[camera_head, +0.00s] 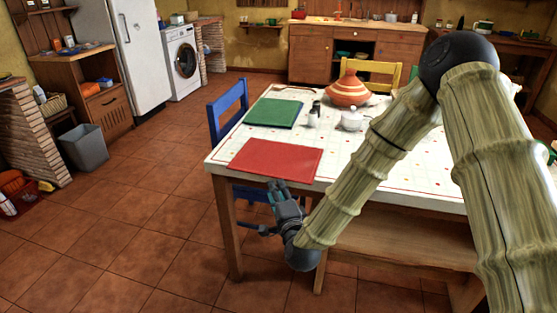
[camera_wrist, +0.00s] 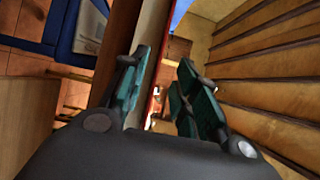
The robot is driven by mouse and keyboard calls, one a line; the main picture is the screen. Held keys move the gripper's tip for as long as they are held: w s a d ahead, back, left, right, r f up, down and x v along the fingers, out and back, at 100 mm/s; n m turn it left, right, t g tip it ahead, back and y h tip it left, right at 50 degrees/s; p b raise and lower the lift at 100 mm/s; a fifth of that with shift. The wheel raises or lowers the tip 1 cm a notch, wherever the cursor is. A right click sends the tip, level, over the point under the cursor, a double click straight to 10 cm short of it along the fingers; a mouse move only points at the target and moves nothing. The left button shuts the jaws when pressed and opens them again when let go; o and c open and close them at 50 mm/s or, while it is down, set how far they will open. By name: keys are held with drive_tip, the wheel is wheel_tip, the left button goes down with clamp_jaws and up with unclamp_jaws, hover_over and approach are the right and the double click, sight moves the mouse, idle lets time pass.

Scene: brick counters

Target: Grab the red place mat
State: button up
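The red place mat (camera_head: 275,159) lies flat on the near left corner of the white dining table (camera_head: 222,150), close to its front edge. My gripper (camera_head: 277,186) is at that front edge, its fingers pointing at the mat's near side. In the wrist view my gripper (camera_wrist: 164,58) is open, with a gap between its two teal-padded fingers. The tabletop shows edge-on as a narrow pale strip, with a thin red line (camera_wrist: 151,103) by the left finger that may be the mat. I cannot tell whether the fingers straddle the mat or touch it.
A green place mat (camera_head: 273,113) lies farther back on the table. A white lidded pot (camera_head: 352,120), small shakers (camera_head: 314,116) and an orange striped tagine (camera_head: 347,92) stand beyond. A blue chair (camera_head: 229,108) is at the left side.

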drive_tip(key=shift+x, duration=2.9)
drive_tip(key=shift+d, duration=0.1)
clamp_jaws()
